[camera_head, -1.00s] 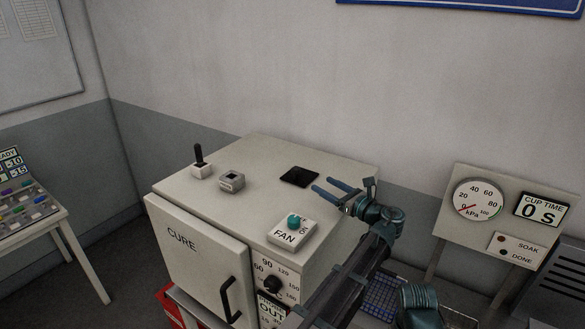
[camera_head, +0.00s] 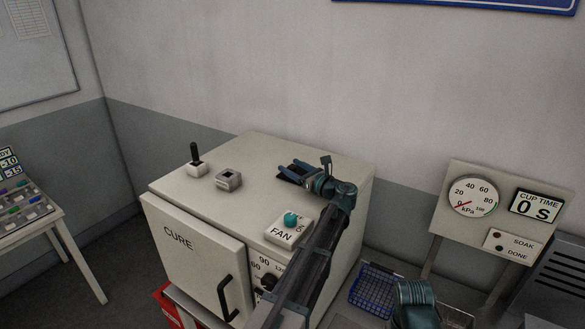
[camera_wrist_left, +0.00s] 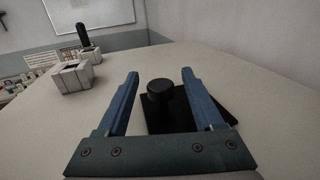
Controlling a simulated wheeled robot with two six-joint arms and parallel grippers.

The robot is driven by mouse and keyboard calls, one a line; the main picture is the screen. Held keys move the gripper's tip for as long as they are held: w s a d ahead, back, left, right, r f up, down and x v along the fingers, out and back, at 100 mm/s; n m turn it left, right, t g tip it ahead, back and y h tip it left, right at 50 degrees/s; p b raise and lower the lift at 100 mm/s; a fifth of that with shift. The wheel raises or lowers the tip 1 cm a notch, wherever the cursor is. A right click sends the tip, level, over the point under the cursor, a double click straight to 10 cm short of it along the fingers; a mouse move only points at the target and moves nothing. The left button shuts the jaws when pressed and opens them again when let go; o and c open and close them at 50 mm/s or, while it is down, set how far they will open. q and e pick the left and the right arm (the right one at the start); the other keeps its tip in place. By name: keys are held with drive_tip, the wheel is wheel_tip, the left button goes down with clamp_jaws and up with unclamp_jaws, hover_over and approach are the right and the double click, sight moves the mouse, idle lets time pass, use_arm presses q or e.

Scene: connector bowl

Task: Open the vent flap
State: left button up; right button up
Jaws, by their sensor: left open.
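The vent flap (camera_wrist_left: 168,120) is a flat black square plate on the oven's (camera_head: 265,150) top, with a short black knob (camera_wrist_left: 159,92) standing on it. It lies flat as far as the left wrist view shows. My left gripper (camera_head: 287,171) is low over the plate and hides most of it in the head view. In the left wrist view the gripper (camera_wrist_left: 160,74) is open, with one finger on each side of the knob. I see a gap between the knob and each finger. My right gripper is not in view.
The FAN box (camera_head: 287,230) with a teal knob stands near the oven's front edge, beside my left forearm. A black-handled switch (camera_head: 196,162) and a small grey box (camera_head: 229,180) stand left on the top. A gauge panel (camera_head: 450,222) is at the right.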

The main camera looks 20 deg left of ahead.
use_arm(q)
clamp_jaws()
idle(0.4)
idle(1.1)
